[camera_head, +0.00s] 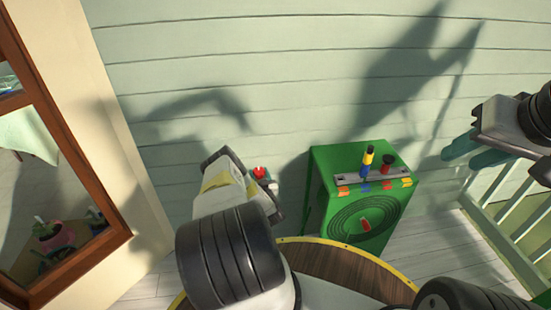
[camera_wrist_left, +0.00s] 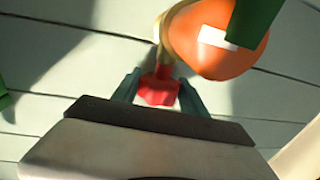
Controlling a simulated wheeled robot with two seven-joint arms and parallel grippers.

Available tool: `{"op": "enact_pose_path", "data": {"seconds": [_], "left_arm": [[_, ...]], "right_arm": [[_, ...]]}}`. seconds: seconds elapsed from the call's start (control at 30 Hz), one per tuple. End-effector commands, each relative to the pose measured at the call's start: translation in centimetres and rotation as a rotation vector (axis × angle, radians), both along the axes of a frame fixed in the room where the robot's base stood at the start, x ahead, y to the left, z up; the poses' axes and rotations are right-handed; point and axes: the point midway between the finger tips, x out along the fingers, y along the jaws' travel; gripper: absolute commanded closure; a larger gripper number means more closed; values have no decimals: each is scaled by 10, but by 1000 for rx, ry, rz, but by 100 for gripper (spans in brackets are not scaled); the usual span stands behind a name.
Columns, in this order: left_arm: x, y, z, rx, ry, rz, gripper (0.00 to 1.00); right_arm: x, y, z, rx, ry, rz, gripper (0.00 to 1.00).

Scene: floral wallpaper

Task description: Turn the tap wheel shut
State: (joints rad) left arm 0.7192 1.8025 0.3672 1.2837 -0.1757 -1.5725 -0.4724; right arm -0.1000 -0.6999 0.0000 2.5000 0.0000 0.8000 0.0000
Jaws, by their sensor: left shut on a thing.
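The red tap wheel (camera_wrist_left: 158,88) is between the two teal fingers of my left gripper (camera_wrist_left: 160,83) in the left wrist view. The left gripper is shut on it. In the head view only a small red part of the wheel (camera_head: 260,172) shows, past my left wrist, which hides the rest of the gripper. A tan pipe and a round orange piece with a white stripe (camera_wrist_left: 218,38) are just beyond the wheel in the wrist view. My right gripper (camera_head: 470,153) is at the right edge of the head view, away from the tap; its finger gap is unclear.
A green box (camera_head: 330,190) with coloured pegs and a dark coil on its front stands right of the tap by the plank wall. A round wooden top with a yellow rim (camera_head: 340,262) is in front. A brown-framed mirror or window (camera_head: 75,160) is at left; a pale railing is at right.

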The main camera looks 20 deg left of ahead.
Motion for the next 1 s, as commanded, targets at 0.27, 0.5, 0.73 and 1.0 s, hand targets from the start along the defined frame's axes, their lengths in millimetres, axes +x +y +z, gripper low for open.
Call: {"op": "enact_pose_path", "data": {"seconds": [0.27,0.5,0.73,1.0], "left_arm": [[-1,1,0,4,5,-212,90],[-2,2,-1,3,5,-416,90],[-2,2,-1,2,5,-577,90],[-2,2,-2,0,4,-689,90]], "right_arm": [[0,0,0,0,0,0,64],[0,0,0,0,0,0,64],[0,0,0,0,0,0,64],[0,0,0,0,0,0,64]]}}
